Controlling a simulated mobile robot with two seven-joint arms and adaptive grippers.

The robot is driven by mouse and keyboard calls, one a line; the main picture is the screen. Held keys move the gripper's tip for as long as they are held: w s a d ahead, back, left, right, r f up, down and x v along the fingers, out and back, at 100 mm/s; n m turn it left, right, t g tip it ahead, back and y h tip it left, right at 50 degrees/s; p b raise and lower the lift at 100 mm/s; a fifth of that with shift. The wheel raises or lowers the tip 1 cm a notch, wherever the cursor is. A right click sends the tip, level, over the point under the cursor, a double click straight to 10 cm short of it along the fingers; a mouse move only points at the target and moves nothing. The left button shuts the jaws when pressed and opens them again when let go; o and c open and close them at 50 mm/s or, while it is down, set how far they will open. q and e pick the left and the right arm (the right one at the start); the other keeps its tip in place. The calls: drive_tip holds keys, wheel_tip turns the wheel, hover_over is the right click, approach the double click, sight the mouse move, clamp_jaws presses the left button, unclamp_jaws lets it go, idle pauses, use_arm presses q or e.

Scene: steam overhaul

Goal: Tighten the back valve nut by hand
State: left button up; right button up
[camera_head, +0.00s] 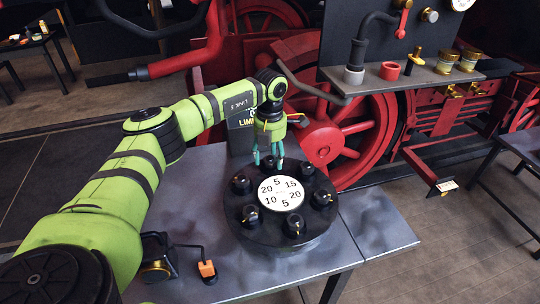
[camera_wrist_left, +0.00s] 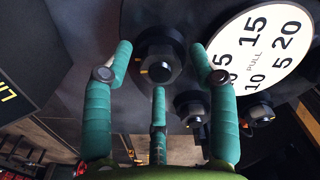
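A round black valve cover (camera_head: 262,238) with a white number dial (camera_head: 281,194) lies on the grey table, with several dark nuts around its rim. The back valve nut (camera_wrist_left: 158,62) shows as a dark hex nut with a brass-coloured spot in the left wrist view. My left gripper (camera_head: 268,158) points down at the back of the cover, its teal fingers mostly hiding the back nut in the head view. In the left wrist view my left gripper (camera_wrist_left: 160,70) is open, its three fingers spread around the nut with visible gaps. My right gripper is not in view.
Neighbouring nuts (camera_head: 307,170) and (camera_head: 240,184) stand close on either side. A dark box with lettering (camera_head: 241,138) stands behind the cover. A black device with an orange block (camera_head: 207,269) sits at the front left. Red wheels and a grey shelf (camera_head: 420,76) are behind.

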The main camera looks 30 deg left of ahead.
sight(270, 158)
use_arm(q)
wheel_tip(270, 158, up, 12)
idle(0.6)
drive_tip(key=shift+d+f, duration=0.1)
idle(0.4)
